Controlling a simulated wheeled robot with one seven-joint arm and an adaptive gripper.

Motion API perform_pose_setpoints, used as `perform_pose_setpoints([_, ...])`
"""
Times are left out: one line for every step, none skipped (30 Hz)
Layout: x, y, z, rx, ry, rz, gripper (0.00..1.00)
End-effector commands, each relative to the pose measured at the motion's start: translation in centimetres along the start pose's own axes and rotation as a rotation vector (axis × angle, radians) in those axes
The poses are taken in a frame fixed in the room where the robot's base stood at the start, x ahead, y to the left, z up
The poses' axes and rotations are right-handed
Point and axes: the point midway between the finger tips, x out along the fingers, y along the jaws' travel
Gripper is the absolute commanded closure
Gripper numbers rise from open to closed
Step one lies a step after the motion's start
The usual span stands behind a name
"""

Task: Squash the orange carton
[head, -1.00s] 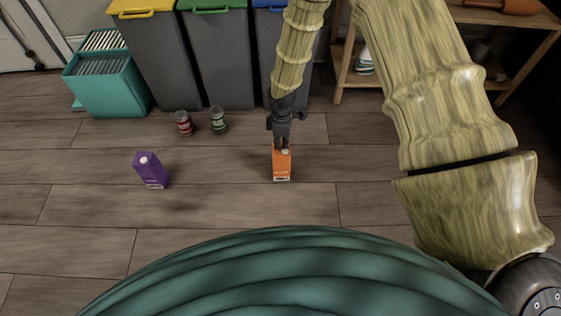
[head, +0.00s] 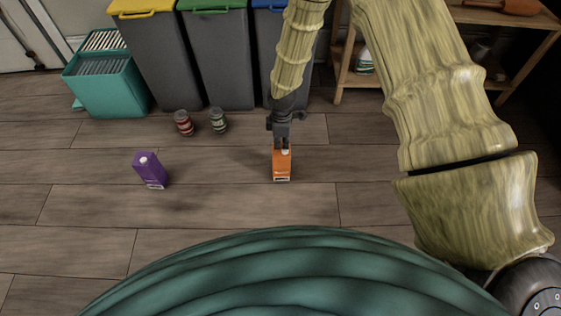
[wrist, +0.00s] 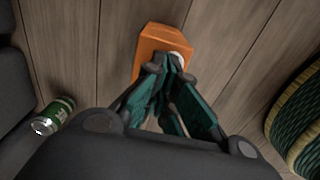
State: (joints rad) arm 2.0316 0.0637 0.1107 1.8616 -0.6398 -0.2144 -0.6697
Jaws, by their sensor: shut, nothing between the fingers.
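The orange carton (head: 282,166) stands on the wooden floor in the head view, with a white cap on its top. It also shows in the wrist view (wrist: 160,42), just beyond my fingertips. My gripper (head: 283,146) is directly above the carton, pointing down, with its fingertips at or very near the top beside the cap. In the wrist view the fingers of my gripper (wrist: 174,72) are closed together with nothing between them, and partly cover the carton's near side. I cannot tell whether the tips press on the carton.
A purple carton (head: 151,171) stands to the left. A red can (head: 184,123) and a green can (head: 218,121) stand near the grey bins (head: 220,65). A teal crate (head: 108,85) is at back left, a wooden shelf (head: 345,75) at back right.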

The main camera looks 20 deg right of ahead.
Motion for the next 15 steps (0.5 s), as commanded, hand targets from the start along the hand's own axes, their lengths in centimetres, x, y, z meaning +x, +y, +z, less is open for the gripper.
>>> perform_pose_setpoints([0.1,0.0,0.0,0.0,0.0,0.0,1.0])
perform_pose_setpoints([0.1,0.0,0.0,0.0,0.0,0.0,1.0])
perform_pose_setpoints([0.2,0.0,0.0,0.0,0.0,0.0,1.0])
perform_pose_setpoints([0.3,0.0,0.0,0.0,0.0,0.0,1.0])
perform_pose_setpoints([0.4,0.0,0.0,0.0,0.0,0.0,1.0])
perform_pose_setpoints([0.5,0.0,0.0,0.0,0.0,0.0,1.0])
perform_pose_setpoints([0.6,0.0,0.0,0.0,0.0,0.0,1.0])
perform_pose_setpoints([0.7,0.0,0.0,0.0,0.0,0.0,1.0])
perform_pose_setpoints([0.8,0.0,0.0,0.0,0.0,0.0,1.0])
perform_pose_setpoints([0.9,0.0,0.0,0.0,0.0,0.0,1.0])
perform_pose_setpoints([1.0,0.0,0.0,0.0,0.0,0.0,1.0])
perform_pose_setpoints([1.1,0.0,0.0,0.0,0.0,0.0,1.0])
perform_pose_setpoints([1.2,0.0,0.0,0.0,0.0,0.0,1.0])
perform_pose_setpoints([1.3,0.0,0.0,0.0,0.0,0.0,1.0])
perform_pose_setpoints([1.4,0.0,0.0,0.0,0.0,0.0,1.0])
